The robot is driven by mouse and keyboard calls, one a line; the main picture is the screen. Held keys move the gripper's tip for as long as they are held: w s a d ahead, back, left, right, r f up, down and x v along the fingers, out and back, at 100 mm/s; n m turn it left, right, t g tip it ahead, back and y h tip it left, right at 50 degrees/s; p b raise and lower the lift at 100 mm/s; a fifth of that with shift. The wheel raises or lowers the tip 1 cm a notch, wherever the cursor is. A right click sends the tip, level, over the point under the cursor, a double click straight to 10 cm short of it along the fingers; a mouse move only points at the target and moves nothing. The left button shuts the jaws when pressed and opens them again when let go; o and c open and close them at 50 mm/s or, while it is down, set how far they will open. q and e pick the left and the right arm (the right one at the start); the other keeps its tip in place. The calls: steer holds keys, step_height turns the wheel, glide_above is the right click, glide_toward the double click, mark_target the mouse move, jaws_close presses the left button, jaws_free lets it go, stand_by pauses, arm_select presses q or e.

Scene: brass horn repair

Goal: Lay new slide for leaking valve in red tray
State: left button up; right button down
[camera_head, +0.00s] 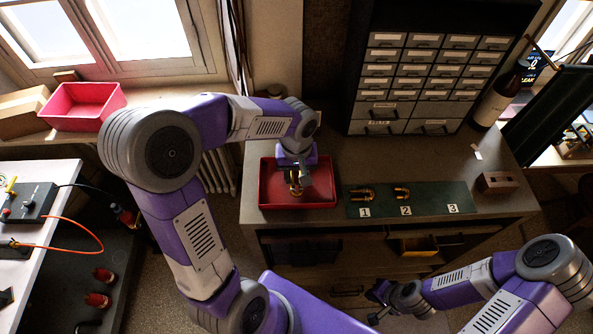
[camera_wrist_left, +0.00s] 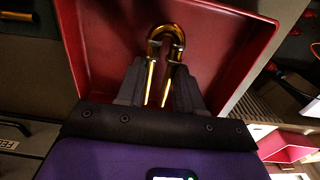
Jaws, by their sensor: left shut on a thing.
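My left gripper (camera_head: 296,182) is over the red tray (camera_head: 322,198) on the bench. It is shut on a brass U-shaped slide (camera_wrist_left: 165,42), with the bend pointing away from the gripper. In the left wrist view the slide sits between the dark fingers, over the red tray (camera_wrist_left: 225,45). I cannot tell whether it touches the tray floor. Two more brass slides lie on the green mat (camera_head: 432,193), at label 1 (camera_head: 362,194) and at label 2 (camera_head: 402,193). The spot at label 3 is bare. My right gripper (camera_head: 380,297) is low in front of the bench, its jaws unclear.
A grey drawer cabinet (camera_head: 430,83) stands behind the mat. A brown block (camera_head: 497,182) and a dark bottle (camera_head: 500,95) are at the right. A pink-red bin (camera_head: 85,106) sits on the windowsill at the left. An open drawer (camera_head: 415,246) is below the bench top.

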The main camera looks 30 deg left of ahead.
arm_select(q)
steer(key=shift+s+f, duration=0.1)
steer(key=shift+f, duration=0.3)
steer(key=o, duration=1.1)
steer(key=shift+o, duration=0.2)
step_height(320, 180, up, 8)
steer(key=shift+f, duration=0.2)
